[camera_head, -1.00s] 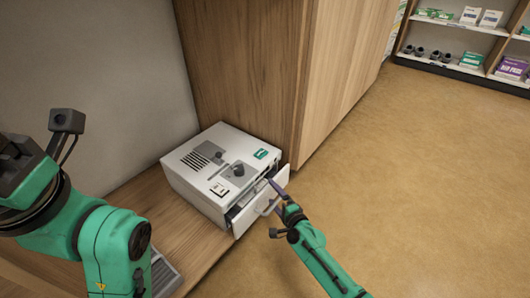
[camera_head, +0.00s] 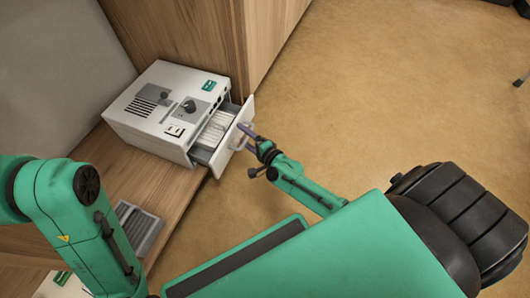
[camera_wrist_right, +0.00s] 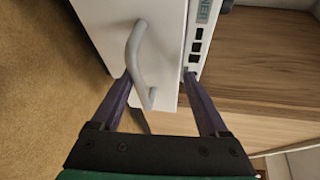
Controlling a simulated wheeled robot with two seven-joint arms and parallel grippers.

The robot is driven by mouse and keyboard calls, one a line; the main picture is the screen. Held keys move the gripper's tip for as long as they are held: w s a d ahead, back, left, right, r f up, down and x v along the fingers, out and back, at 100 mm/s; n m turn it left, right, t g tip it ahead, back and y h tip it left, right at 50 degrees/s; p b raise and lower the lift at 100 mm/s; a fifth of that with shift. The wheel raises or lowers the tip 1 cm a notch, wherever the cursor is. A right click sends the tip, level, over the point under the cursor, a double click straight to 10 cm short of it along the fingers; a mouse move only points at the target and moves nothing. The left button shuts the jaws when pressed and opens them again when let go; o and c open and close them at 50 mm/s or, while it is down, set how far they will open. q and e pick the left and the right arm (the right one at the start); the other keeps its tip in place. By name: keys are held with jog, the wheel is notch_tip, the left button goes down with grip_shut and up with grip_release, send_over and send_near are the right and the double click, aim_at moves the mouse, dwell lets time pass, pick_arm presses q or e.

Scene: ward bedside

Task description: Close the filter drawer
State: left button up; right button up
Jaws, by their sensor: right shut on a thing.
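The white machine (camera_head: 165,98) sits on the wooden surface against the cabinet. Its filter drawer (camera_head: 236,140) is pulled out, and a white ribbed insert shows inside. A grey bar handle is on the drawer front, and the front also shows close up in the right wrist view (camera_wrist_right: 165,30) with the handle (camera_wrist_right: 136,60). My right gripper (camera_head: 249,137) is at the drawer front.
A tall wooden cabinet (camera_head: 205,40) stands directly behind the machine. A grey slatted item (camera_head: 139,228) lies on the wooden surface (camera_head: 125,180) in front of it. The tan floor to the right is open.

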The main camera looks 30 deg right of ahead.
jog(key=s+d+f, duration=0.1)
jog(key=s+d, duration=0.1)
jog(key=s, duration=0.8)
jog(key=shift+d+b, duration=0.3)
jog(key=shift+b, duration=0.1)
